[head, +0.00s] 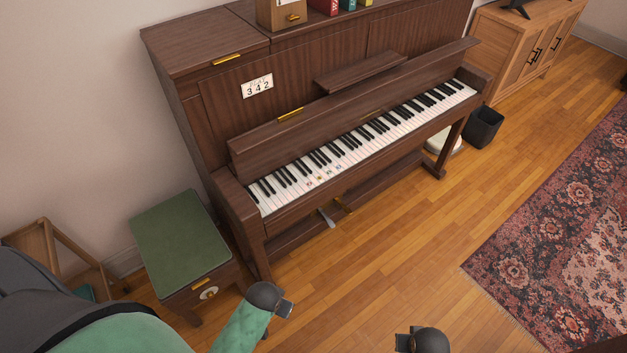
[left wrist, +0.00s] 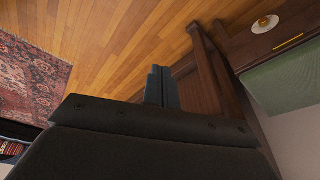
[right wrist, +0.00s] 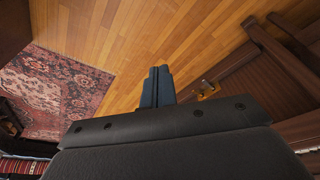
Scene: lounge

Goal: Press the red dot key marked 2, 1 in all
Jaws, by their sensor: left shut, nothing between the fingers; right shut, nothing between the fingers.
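A dark brown upright piano (head: 215,120) stands against the wall in the head view, its keyboard (head: 400,122) uncovered. Several keys left of the middle carry small coloured marks (head: 319,177); they are too small for me to read the numbers or pick out the red dot for certain. A white card (head: 257,86) on the piano front reads 3 4 2. My left gripper (head: 284,308) is shut and empty, in front of and below the keyboard's left end. My right gripper (head: 404,342) is at the bottom edge, clear of the piano; its shut fingers show in the right wrist view (right wrist: 157,86).
A green-topped bench (head: 172,235) stands left of the piano. A dark bin (head: 484,127) and a wooden cabinet (head: 515,50) are beyond its right end. A patterned rug (head: 560,230) lies at right. The wooden floor before the piano is clear.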

